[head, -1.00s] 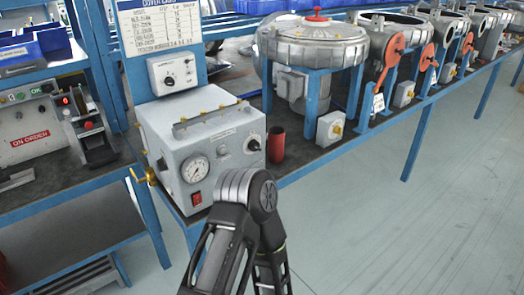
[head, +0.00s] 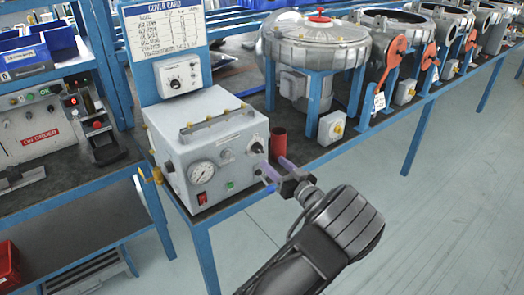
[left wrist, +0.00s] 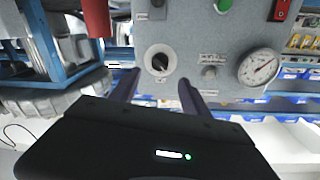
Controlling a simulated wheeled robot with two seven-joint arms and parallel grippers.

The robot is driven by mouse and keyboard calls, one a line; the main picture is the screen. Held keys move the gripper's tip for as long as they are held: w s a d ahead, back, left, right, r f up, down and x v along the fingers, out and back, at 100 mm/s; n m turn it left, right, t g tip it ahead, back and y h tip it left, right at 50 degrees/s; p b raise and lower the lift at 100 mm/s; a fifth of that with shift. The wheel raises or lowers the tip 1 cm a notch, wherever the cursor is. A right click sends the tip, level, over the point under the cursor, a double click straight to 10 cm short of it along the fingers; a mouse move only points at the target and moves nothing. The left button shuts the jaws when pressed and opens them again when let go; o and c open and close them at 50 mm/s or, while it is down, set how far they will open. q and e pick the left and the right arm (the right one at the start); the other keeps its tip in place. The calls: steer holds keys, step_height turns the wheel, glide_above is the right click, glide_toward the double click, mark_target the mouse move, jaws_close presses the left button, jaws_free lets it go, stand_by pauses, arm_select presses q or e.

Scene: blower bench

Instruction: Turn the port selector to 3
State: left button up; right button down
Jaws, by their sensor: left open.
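The grey test box (head: 205,137) stands on the bench, with a pressure gauge and knobs on its front. A black selector knob (head: 257,147) sits at the right of that front. It shows in the left wrist view as a black knob on a round white dial (left wrist: 160,61); I cannot read the port numbers. My left gripper (head: 272,166) is open, just in front of and below the knob in the head view. In the left wrist view its fingers (left wrist: 157,84) point at the panel, with the knob between their lines, apparently apart from it. My right gripper is not in view.
A red cylinder (head: 279,144) stands on the bench close to the right of the box. A yellow valve (head: 152,175) juts from its left side. A small white box (head: 331,127) and a blower housing (head: 315,45) stand farther right. The floor in front is clear.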

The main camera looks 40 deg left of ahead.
mark_target(261, 151)
arm_select(q)
steer(key=shift+f, duration=0.1)
steer(key=shift+p+x, duration=0.9)
steer(key=shift+x, duration=3)
steer(key=shift+c, duration=0.2)
jaws_close()
